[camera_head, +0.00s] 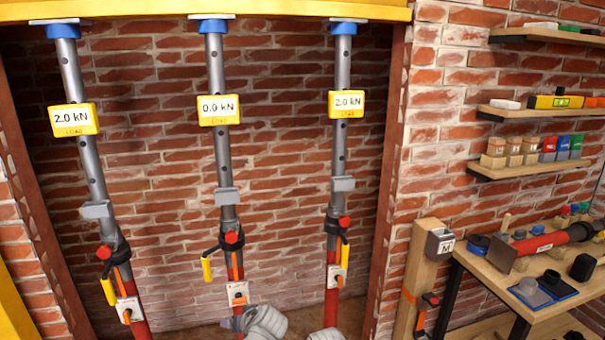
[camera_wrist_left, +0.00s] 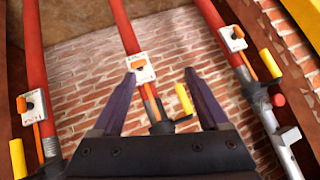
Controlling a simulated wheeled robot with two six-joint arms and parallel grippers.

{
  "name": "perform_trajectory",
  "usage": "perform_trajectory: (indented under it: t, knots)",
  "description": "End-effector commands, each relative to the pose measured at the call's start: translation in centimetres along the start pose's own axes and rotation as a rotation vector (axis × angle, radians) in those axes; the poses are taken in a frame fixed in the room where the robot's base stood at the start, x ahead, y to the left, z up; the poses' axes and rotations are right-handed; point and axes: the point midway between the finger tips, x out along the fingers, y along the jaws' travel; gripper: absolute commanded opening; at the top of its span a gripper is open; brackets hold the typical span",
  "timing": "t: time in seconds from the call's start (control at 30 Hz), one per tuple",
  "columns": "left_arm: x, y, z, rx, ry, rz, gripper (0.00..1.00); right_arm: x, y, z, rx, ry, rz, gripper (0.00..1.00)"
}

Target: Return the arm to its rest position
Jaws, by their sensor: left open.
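Three props stand before a brick wall under a yellow beam (camera_head: 270,8). In the head view, the left prop's display (camera_head: 74,118) reads 2.0 kN, the middle prop's display (camera_head: 219,109) 0.0 kN and the right prop's display (camera_head: 347,104) 2.0 kN. My left gripper (camera_wrist_left: 160,75) is open and empty in the left wrist view. Its fingers appear on either side of the middle prop's lower part (camera_wrist_left: 127,32); I cannot tell the gap in depth. Grey parts of my arms show at the head view's bottom edge. My right gripper is not in view.
A wooden post (camera_head: 416,270) with a grey box marked M stands right of the bay. A workbench (camera_head: 490,272) holds a red and grey tube (camera_head: 540,242) and small parts. Wall shelves (camera_head: 530,170) carry blocks. Yellow handles (camera_head: 207,268) stick out from the props.

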Motion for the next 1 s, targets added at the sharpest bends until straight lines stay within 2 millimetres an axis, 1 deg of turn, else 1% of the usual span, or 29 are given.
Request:
perform_trajectory:
  t: [0.03,0.07,0.1,0.17,0.2,0.3,0.4,0.5,0.57,1.0]
  knots:
    - [-1.7,0.9,3.3,0.078,-0.118,0.039,0.78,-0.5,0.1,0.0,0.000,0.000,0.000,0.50]
    - [-2.5,1.5,5.0,0.128,-0.185,0.066,0.78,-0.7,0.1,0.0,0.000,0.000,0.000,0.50]
    - [-3.6,2.2,7.3,0.191,-0.268,0.107,0.78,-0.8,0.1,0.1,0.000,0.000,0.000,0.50]
    - [-5.5,3.2,10.2,0.286,-0.376,0.173,0.78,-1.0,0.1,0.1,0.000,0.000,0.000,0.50]
    - [-6.7,3.7,11.9,0.345,-0.438,0.218,0.78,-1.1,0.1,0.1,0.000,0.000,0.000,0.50]
    - [-9.4,4.7,15.2,0.467,-0.557,0.321,0.78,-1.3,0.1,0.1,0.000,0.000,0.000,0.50]
    - [-11.3,5.2,17.1,0.551,-0.628,0.397,0.78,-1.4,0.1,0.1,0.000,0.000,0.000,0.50]
    - [-12.3,5.5,18.0,0.594,-0.662,0.440,0.78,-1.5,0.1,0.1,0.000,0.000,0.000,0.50]
    - [-12.6,5.5,18.3,0.605,-0.671,0.449,0.78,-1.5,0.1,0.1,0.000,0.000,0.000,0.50]
    - [-12.5,5.5,18.2,0.605,-0.671,0.450,0.78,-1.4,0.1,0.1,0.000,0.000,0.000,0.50]
